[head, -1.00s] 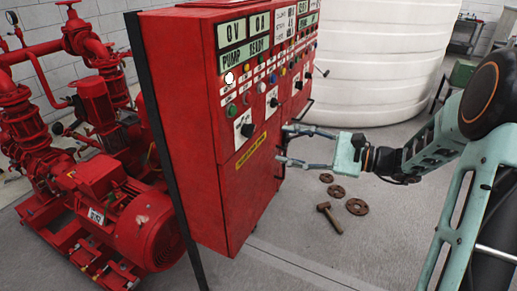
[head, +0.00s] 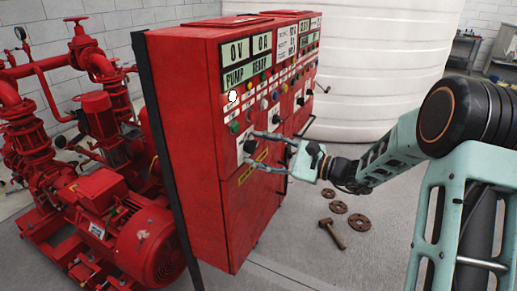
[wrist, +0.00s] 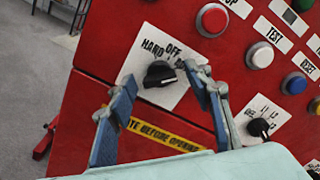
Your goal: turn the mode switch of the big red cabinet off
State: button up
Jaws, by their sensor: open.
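The big red cabinet (head: 187,130) stands in the middle of the head view. Its mode switch (wrist: 158,75) is a black knob on a white plate in the wrist view. "HAND" and "OFF" show on the plate; the label to the right is partly hidden by a finger. A light mark on the knob points right, past "OFF". In the head view the mode switch (head: 249,146) sits low on the panel. My gripper (head: 250,148) is open, its fingertips near the panel on either side of the knob. In the wrist view my gripper (wrist: 160,76) frames the knob; contact cannot be told.
A red push button (wrist: 212,20) is above right of the switch, and a second black selector (wrist: 259,128) is to its right. A red pump set (head: 110,210) stands at left, a white tank (head: 385,70) behind.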

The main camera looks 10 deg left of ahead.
jog(key=shift+c, duration=0.4)
jog(key=c, duration=1.1)
jog(key=shift+o, duration=0.2)
jog(key=shift+f+b, duration=0.15)
jog(key=shift+b, duration=0.45)
jog(key=n+b, duration=0.2)
jog(key=b, duration=0.1)
jog(key=shift+f, duration=0.25)
jog(key=n+b, duration=0.1)
jog(key=b, duration=0.2)
jog(key=shift+n+b, duration=0.3)
jog(key=shift+n, duration=0.1)
jog(key=n+b, duration=0.1)
jog(key=b, duration=0.2)
jog(key=n+b, duration=0.2)
jog(key=b, duration=0.1)
jog(key=n+b, duration=0.2)
jog(key=b, duration=0.1)
jog(key=shift+r, duration=0.35)
